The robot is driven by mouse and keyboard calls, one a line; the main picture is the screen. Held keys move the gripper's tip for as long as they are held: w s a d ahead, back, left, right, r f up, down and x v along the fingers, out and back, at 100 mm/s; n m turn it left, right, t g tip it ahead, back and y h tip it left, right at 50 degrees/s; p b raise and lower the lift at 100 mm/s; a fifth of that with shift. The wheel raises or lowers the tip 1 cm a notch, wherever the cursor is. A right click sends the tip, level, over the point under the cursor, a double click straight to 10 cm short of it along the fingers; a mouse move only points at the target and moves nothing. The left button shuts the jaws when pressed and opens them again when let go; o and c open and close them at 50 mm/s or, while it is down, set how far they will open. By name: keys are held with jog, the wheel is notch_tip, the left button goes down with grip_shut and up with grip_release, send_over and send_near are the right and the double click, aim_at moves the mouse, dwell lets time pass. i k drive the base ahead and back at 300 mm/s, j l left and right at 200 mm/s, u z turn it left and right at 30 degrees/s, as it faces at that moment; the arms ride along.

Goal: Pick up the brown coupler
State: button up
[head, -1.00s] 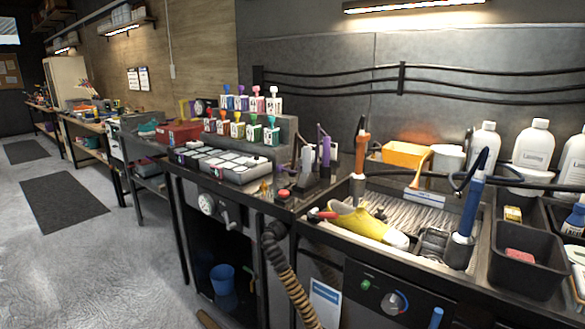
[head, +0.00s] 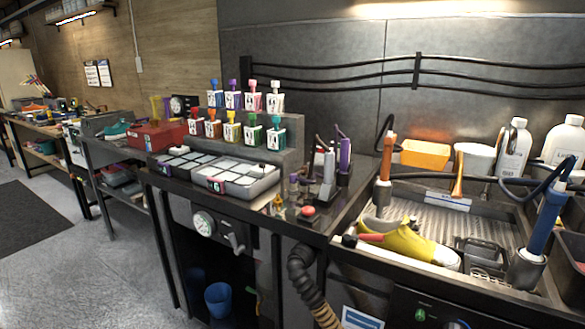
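I cannot single out a brown coupler with certainty. A small brass-brown fitting (head: 278,203) stands on the bench near the front edge, left of a red push button (head: 308,211); its detail is too small to read. An upright tool with an orange-brown handle (head: 387,155) stands in a holder at the left side of the wash basin. My gripper is not in view.
A yellow shoe (head: 405,243) lies in the basin (head: 470,205). Upright purple and grey tools (head: 328,170) stand behind the button. A compartment tray (head: 235,180) and stepped rows of coloured bottles (head: 232,132) are to the left. Open floor (head: 85,275) lies at the left front.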

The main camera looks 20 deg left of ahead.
aim_at(305, 168)
jog(key=i+j+z, duration=0.15)
jog(key=j, duration=1.1)
jog(key=j+z, duration=0.2)
jog(key=j, duration=1)
jog(key=i+j, duration=0.1)
jog(key=j, duration=0.2)
jog(key=i+j, duration=0.1)
jog(key=j, duration=0.25)
jog(key=j+z, duration=0.1)
jog(key=j, duration=0.2)
jog(key=i, duration=0.15)
